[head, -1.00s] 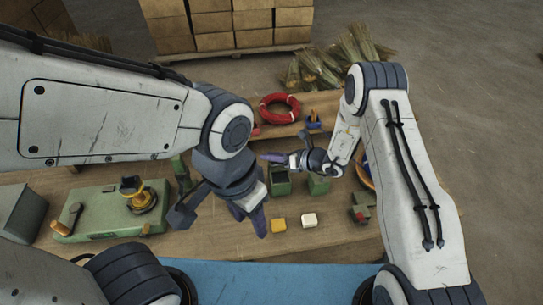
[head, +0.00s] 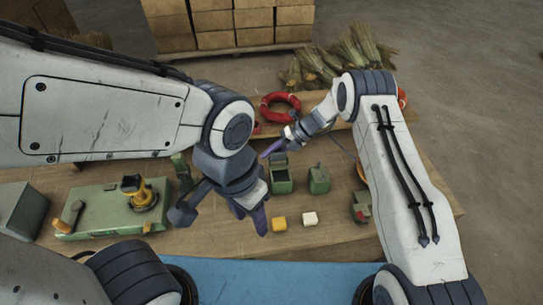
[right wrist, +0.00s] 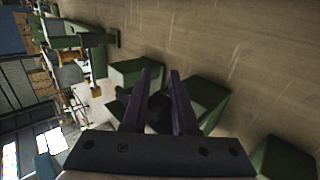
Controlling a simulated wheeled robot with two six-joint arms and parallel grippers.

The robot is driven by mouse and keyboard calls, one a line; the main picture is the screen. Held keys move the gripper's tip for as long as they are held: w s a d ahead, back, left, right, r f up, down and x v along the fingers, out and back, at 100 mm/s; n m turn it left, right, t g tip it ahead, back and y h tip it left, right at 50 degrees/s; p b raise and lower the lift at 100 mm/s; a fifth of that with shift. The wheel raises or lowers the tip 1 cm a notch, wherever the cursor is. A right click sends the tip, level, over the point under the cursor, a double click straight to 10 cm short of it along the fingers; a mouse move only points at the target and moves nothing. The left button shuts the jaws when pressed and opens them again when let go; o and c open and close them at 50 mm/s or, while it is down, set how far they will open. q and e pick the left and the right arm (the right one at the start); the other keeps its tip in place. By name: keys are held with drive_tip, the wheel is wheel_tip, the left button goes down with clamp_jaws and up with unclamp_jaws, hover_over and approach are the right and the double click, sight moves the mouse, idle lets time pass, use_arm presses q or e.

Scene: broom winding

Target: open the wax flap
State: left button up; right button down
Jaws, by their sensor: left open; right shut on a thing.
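A small green box (head: 282,187) stands on the workbench, its dark top opening showing. Its flap (head: 279,159) stands raised at the back edge of the box. My right gripper (head: 272,149) is at this flap, shut on it. In the right wrist view a dark piece sits between the two purple fingers (right wrist: 160,105), partly hidden by them. My left gripper (head: 250,215) is open and empty, pointing down over the bench left of a yellow block (head: 279,224).
A second green box (head: 319,180) with a closed top stands to the right. A white block (head: 310,218) lies in front. A green fixture (head: 95,215) with a yellow part is at left. A red coil (head: 270,106) lies behind.

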drive_tip(key=shift+w+f+m+g+b, duration=0.2)
drive_tip(key=shift+m+g+b, duration=0.3)
drive_tip(key=shift+g+b, duration=0.45)
drive_tip(key=c, duration=0.7)
unclamp_jaws()
drive_tip(key=shift+s, duration=0.1)
drive_tip(key=b+v, duration=0.3)
drive_tip(key=v, duration=0.7)
drive_tip(key=shift+d+r, duration=0.1)
drive_tip(key=shift+r, duration=0.15)
